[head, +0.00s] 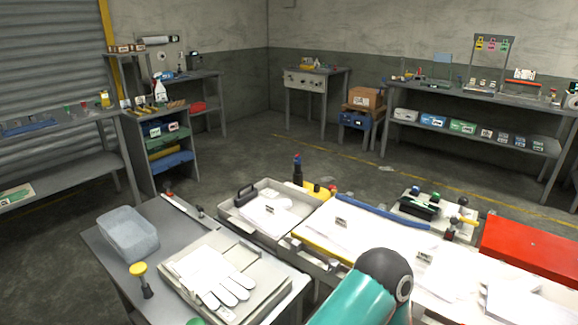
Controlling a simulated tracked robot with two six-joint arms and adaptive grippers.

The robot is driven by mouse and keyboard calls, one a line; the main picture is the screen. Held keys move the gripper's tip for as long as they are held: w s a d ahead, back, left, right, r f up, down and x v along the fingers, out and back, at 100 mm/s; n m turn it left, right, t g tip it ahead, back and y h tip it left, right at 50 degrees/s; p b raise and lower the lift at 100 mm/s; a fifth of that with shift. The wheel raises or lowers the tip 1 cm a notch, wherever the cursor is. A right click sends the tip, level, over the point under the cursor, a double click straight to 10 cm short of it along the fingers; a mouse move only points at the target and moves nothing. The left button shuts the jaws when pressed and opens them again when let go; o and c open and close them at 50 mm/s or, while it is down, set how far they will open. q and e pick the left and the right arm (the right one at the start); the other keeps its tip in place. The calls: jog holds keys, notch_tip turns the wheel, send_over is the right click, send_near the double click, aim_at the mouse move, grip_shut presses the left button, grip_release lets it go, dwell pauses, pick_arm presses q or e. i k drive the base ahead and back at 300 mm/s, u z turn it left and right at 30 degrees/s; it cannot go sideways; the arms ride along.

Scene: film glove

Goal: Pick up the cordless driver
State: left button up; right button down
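I cannot clearly pick out the cordless driver in the head view. A small yellow and dark object (318,190) lies at the back edge of the near workbench, beside a dark upright piece with a blue and red top (297,170). It is too small to tell whether it is the driver. A teal arm link of mine with a dark round cap rises at the bottom centre and hides part of the bench. Neither of my grippers is in view.
The near bench holds a grey bin (128,234), white gloves (213,278) on a tray, a yellow-topped tool (141,278), a grey tray (240,208) with papers and a red case (530,250). Shelves and benches line the walls.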

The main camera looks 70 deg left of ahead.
aim_at(297, 160)
jog(key=z, duration=0.45)
jog(key=i, duration=0.2)
jog(key=u, duration=3.05)
jog(key=i, duration=0.2)
jog(key=u, duration=1.3)
jog(key=k, duration=0.5)
jog(key=u, duration=0.4)
jog(key=i, duration=3.7)
